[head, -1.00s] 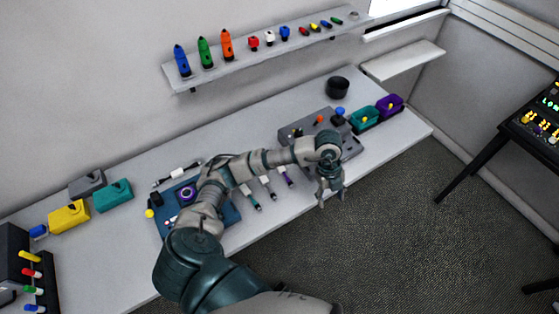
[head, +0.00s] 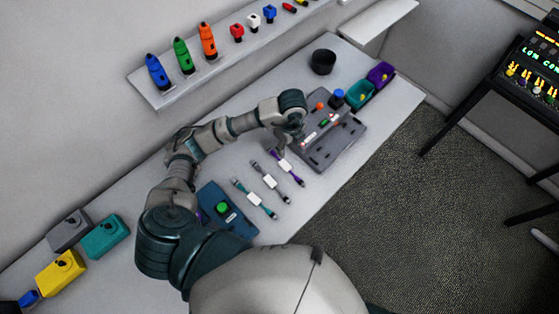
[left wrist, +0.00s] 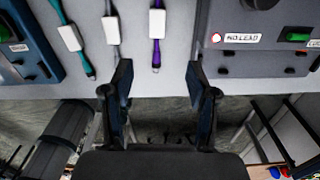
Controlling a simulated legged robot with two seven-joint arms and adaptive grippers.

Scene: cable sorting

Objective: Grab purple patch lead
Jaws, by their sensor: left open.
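The purple patch lead (head: 287,167) lies on the table as the rightmost of three leads, with a white label block at its middle. It also shows in the left wrist view (left wrist: 156,50), roughly in line with the gap between my fingers. My left gripper (head: 284,149) is above the table close to the upper end of the purple lead, partly covering that end. In the left wrist view my left gripper (left wrist: 159,82) is open, with nothing between its fingers. My right gripper is not in view.
A grey lead (head: 270,182) and a teal lead (head: 254,198) lie to the left. A grey test panel (head: 330,145) stands close on the right, and a blue panel (head: 226,208) on the left. The table's front edge is close to the leads.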

